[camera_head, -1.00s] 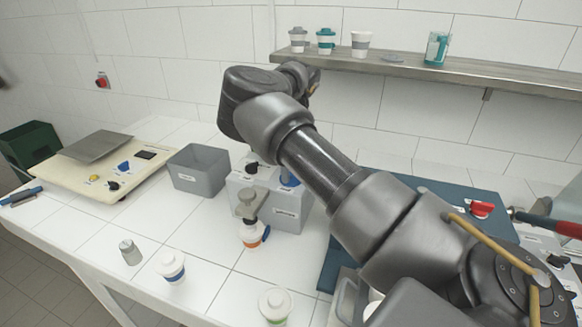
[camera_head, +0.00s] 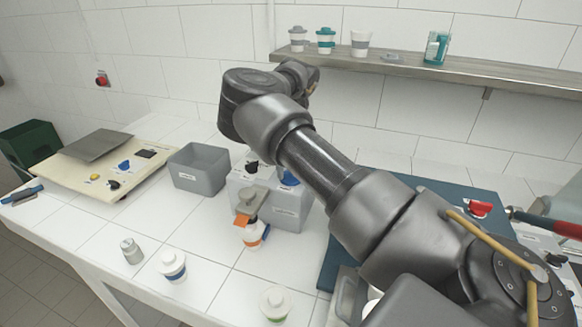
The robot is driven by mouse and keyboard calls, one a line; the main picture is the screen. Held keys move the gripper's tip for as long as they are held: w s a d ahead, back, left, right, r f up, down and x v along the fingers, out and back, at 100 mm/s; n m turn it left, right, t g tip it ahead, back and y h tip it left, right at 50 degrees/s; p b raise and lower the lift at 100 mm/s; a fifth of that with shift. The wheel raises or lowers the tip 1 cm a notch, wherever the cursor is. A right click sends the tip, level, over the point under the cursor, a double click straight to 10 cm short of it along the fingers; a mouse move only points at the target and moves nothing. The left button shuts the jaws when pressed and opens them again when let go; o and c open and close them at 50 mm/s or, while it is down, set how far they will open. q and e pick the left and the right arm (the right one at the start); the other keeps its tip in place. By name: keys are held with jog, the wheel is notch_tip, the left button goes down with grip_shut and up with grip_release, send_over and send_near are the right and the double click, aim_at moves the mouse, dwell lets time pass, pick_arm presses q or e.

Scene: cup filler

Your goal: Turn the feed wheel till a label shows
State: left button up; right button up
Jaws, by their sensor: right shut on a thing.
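A grey machine (camera_head: 285,210) stands in the middle of the white tiled counter, with a black knob (camera_head: 251,166) and a partly covered blue knob (camera_head: 289,178) on it. A grey-beige head (camera_head: 252,199) juts out at its front left. An orange label-like flap (camera_head: 242,221) shows below the head. A white cup with an orange band (camera_head: 254,238) stands beneath, partly covered. My right arm (camera_head: 320,165) crosses the view from the lower right. Its fingertips and what they hold are hidden behind the arm. I cannot make out a feed wheel for certain. My left gripper is out of view.
A grey bin (camera_head: 199,170) and a cream board with knobs (camera_head: 80,178) lie to the left. A small metal container (camera_head: 131,251), a blue-banded cup (camera_head: 172,266) and a green-banded cup (camera_head: 275,304) stand in front. A shelf (camera_head: 420,70) runs behind.

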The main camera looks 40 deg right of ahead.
dwell(0.3)
jog(key=o, duration=1)
notch_tip(320, 180, up, 11)
jog(key=shift+f+b, duration=0.1)
jog(key=shift+b, duration=0.65)
